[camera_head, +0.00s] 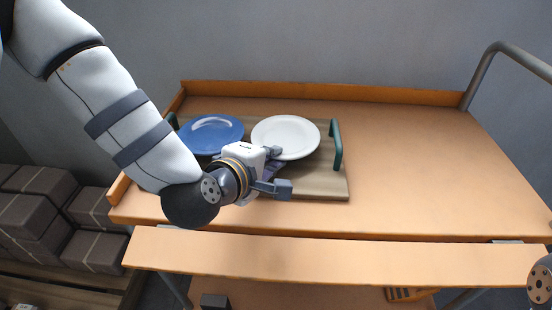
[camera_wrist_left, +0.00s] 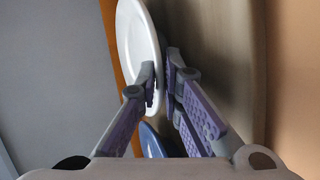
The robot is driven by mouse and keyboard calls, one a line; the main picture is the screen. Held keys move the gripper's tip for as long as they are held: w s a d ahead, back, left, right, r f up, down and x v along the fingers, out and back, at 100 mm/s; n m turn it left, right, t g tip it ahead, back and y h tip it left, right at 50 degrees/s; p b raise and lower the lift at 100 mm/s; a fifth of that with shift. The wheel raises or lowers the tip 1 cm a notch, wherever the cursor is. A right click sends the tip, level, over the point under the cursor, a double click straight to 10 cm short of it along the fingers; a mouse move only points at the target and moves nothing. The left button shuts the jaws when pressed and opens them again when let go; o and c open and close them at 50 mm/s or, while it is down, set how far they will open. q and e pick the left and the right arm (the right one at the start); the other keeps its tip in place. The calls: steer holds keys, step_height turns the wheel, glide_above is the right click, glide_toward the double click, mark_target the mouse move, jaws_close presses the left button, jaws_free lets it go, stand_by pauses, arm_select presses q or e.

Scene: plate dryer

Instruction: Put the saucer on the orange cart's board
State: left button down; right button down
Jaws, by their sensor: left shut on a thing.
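The white saucer (camera_head: 287,131) is at the right part of a brown board (camera_head: 325,183) with green handles, on the orange cart (camera_head: 420,165). My left gripper (camera_head: 275,170) is at the saucer's near edge. In the left wrist view, the fingers (camera_wrist_left: 161,75) are closed about the rim of the white saucer (camera_wrist_left: 138,42), which appears edge-on. A blue plate (camera_head: 211,132) is on the left part of the board; part of it shows in the left wrist view (camera_wrist_left: 151,141). Whether the white saucer touches the board is unclear. My right gripper is out of view.
The cart top is clear to the right of the board. A raised orange rim (camera_head: 320,92) runs along the back, and a grey metal handle (camera_head: 485,65) rises at the right. Grey boxes (camera_head: 45,222) are stacked at the lower left.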

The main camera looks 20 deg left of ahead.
arm_select(q)
steer(key=shift+s+r, duration=0.15)
steer(key=shift+r, duration=0.05)
steer(key=shift+f, duration=0.2)
steer(key=c, duration=2)
jaws_free()
